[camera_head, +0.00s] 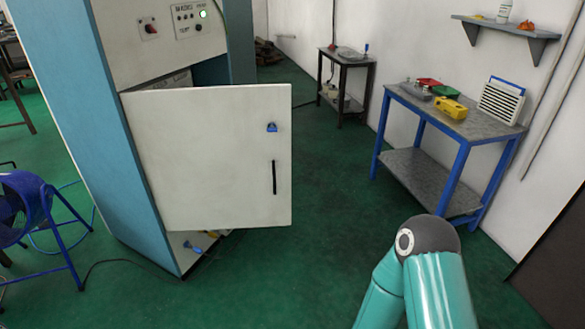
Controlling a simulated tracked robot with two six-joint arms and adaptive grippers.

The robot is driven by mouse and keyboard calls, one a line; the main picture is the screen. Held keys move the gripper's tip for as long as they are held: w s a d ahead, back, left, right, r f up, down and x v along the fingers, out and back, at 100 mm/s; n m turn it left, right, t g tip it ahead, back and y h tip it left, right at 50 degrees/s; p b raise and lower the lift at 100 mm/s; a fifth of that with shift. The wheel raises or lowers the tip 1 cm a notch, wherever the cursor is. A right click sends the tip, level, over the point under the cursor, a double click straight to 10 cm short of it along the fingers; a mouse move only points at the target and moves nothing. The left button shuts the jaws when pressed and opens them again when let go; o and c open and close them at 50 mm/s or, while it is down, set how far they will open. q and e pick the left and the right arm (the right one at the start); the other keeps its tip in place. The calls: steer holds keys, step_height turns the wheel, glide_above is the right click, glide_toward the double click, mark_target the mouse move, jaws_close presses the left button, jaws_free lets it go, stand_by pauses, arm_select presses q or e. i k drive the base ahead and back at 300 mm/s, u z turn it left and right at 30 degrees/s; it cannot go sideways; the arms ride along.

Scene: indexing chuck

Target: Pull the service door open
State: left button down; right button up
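The service door (215,160) is a pale flat panel at the front of a blue and cream cabinet (125,130). It stands swung out from the cabinet, with a dark gap above and behind it. A black vertical handle (274,178) and a small blue lock (271,127) are near its right edge. My teal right arm shows at the bottom right, apart from the door; its gripper is out of view. My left gripper is not in view.
A blue-framed workbench (465,125) with a yellow item (450,108) stands at the right. A smaller dark table (345,85) is behind. Green floor (320,200) is clear between door and workbench.

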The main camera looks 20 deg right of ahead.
mark_target(208, 157)
steer(key=u, duration=0.05)
steer(key=i, duration=1)
steer(key=u, duration=0.4)
